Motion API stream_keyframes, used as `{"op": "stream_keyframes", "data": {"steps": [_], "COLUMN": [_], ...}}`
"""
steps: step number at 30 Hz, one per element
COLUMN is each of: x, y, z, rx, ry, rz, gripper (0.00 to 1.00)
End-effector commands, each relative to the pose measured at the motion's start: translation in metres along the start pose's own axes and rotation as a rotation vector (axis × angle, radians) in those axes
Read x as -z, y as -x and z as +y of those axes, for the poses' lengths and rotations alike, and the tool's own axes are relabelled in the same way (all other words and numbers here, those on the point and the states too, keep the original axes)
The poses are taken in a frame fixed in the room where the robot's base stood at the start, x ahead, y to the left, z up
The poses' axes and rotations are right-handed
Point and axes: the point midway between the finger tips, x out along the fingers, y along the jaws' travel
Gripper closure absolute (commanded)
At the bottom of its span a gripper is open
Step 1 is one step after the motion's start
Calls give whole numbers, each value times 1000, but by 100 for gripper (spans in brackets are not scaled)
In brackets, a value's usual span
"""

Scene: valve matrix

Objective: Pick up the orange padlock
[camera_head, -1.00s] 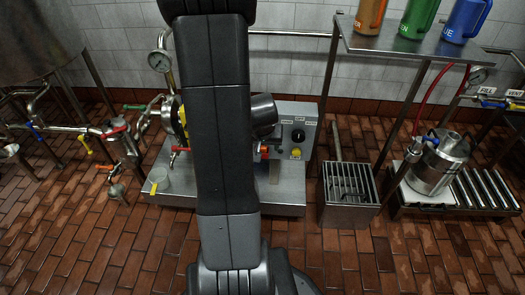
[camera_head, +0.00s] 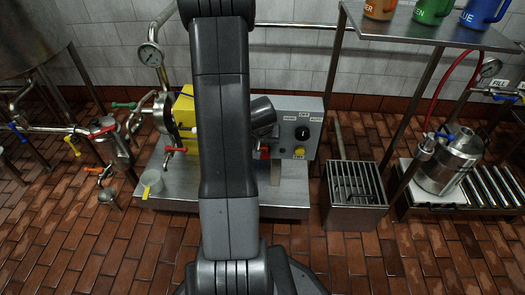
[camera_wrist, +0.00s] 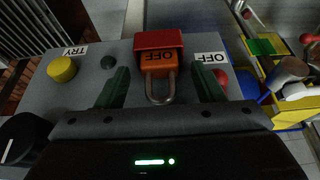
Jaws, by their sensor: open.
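The orange padlock (camera_wrist: 158,66) is in the middle of the wrist view, upside down in the picture, with "OFF" on its body and its grey shackle toward my gripper. A red block-like part (camera_wrist: 158,39) adjoins its far side. My gripper (camera_wrist: 161,86) is open. Its two dark green fingers stand on either side of the padlock, with a visible gap on each side. Whether the fingertips are level with the body in depth, I cannot tell.
The grey control panel (camera_head: 299,134) has a yellow button (camera_wrist: 61,69), a black knob (camera_wrist: 21,140) and label plates close to the fingers. A yellow box (camera_head: 185,109) stands left of my arm. A grated bin (camera_head: 354,188) and a metal canister (camera_head: 449,163) are at right.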

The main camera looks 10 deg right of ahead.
Motion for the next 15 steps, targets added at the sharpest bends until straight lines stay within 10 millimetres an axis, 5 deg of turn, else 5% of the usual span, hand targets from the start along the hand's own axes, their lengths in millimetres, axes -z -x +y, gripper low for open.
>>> {"op": "stream_keyframes", "data": {"steps": [3, 11, 15], "x": [0, 0, 0], "y": [1, 2, 2], "z": [0, 0, 0], "rx": [0, 0, 0], "ry": [0, 0, 0], "rz": [1, 0, 1], "gripper": [38, 89, 89]}}
